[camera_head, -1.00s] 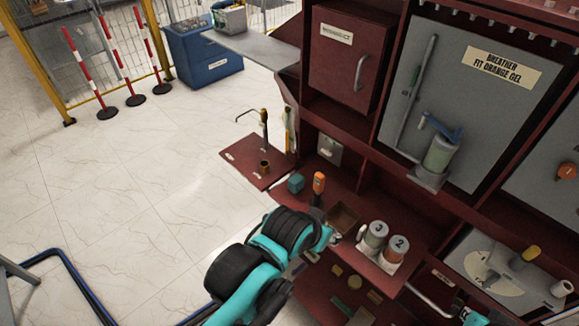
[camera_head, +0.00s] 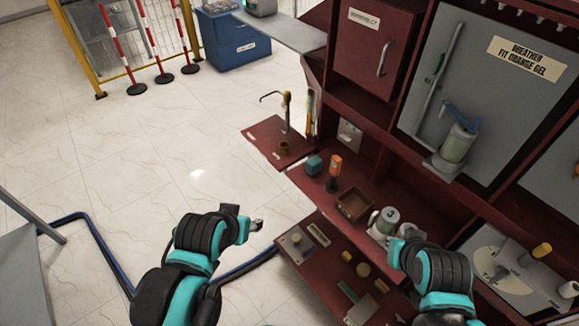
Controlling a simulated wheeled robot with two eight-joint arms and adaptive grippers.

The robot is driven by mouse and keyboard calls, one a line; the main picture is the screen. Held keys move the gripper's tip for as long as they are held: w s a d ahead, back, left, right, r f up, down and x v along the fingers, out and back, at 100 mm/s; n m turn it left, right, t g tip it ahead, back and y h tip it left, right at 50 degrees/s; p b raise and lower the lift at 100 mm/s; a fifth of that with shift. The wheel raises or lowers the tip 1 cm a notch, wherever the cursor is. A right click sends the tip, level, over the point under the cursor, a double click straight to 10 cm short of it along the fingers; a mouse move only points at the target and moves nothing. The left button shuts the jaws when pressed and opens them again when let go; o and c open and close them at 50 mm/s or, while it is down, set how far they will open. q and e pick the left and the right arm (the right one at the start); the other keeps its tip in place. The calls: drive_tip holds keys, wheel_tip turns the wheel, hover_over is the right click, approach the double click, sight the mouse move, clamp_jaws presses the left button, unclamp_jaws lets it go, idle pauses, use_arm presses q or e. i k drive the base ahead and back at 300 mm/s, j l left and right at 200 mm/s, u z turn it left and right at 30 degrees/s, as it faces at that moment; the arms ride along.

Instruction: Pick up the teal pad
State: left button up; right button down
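A small teal block (camera_head: 314,165) stands on the dark red shelf, left of an orange-topped tool. A flat green-teal piece (camera_head: 348,292) lies in the lower open tray; I cannot tell which of the two is called the teal pad. My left gripper (camera_head: 256,225) is over the floor, left of the lower tray and apart from both pieces. Its fingers are too small to read. My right gripper (camera_head: 392,246) is close to the numbered canisters, right of the lower tray; its fingers are mostly hidden by the arm.
The orange-topped tool (camera_head: 334,170), an open brown box (camera_head: 355,204) and a numbered canister (camera_head: 385,220) stand on the shelf. The lower tray (camera_head: 310,272) holds several small parts. A side shelf (camera_head: 268,137) carries a hooked rod.

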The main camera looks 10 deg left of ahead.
sight(313, 165)
drive_tip(key=z, duration=1.5)
drive_tip(key=u, duration=1.6)
drive_tip(key=z, duration=0.25)
drive_tip(key=i+j+z, duration=0.15)
drive_tip(key=j+z, duration=0.15)
drive_tip(key=z, duration=0.15)
drive_tip(key=i+j+z, duration=0.15)
drive_tip(key=j+z, duration=0.2)
drive_tip(key=z, duration=0.15)
drive_tip(key=i+j+z, duration=0.1)
drive_tip(key=j, duration=0.5)
drive_tip(key=i+j+z, duration=0.1)
drive_tip(key=j, duration=0.55)
drive_tip(key=i+j+z, duration=0.1)
drive_tip(key=j, duration=0.55)
